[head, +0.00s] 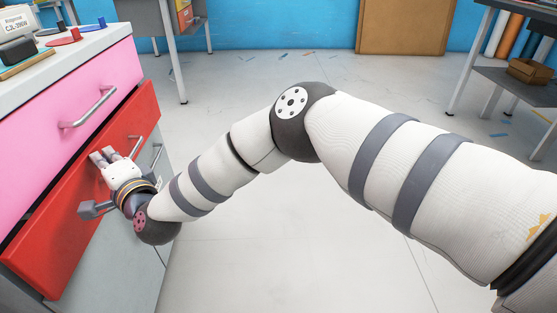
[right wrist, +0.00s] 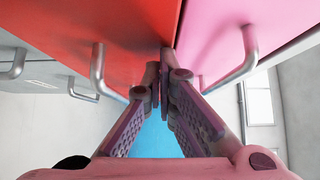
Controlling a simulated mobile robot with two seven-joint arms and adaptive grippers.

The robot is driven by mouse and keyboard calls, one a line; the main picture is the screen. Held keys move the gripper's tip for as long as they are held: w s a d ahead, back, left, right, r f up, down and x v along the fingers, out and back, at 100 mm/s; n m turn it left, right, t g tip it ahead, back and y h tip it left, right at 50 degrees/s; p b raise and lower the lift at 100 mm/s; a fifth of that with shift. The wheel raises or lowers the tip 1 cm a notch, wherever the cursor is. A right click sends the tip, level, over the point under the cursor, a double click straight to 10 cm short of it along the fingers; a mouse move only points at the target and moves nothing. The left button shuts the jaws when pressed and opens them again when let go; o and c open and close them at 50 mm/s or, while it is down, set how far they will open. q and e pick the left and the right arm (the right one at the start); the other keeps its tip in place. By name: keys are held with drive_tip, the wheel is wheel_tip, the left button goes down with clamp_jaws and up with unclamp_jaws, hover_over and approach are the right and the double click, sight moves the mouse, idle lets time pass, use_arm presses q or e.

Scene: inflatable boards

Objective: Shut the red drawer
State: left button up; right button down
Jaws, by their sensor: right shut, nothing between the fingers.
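The red drawer (head: 65,205) is the drawer below the pink one in the cabinet at the left. Its front appears to stand a little further out than the pink front; its inside is not visible. Its metal handle (head: 137,142) is partly hidden behind my right gripper (head: 102,156), which is in front of the red face. In the right wrist view, the red front (right wrist: 125,30) fills the upper left and the shut, empty fingertips (right wrist: 163,62) are close to the seam with the pink front. Whether they touch cannot be told. My left gripper is not in view.
The pink drawer (head: 70,85) with its bar handle (head: 90,110) is above. Small items lie on the white cabinet top (head: 95,40). Grey drawers are below the red one. The floor (head: 270,220) right of the cabinet is clear beneath my right arm.

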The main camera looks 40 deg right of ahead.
drive_tip(key=shift+w+a+b, duration=0.3)
drive_tip(key=shift+w+a, duration=0.3)
drive_tip(key=shift+a, duration=0.3)
drive_tip(key=shift+r, duration=0.1)
drive_tip(key=shift+a+r, duration=0.1)
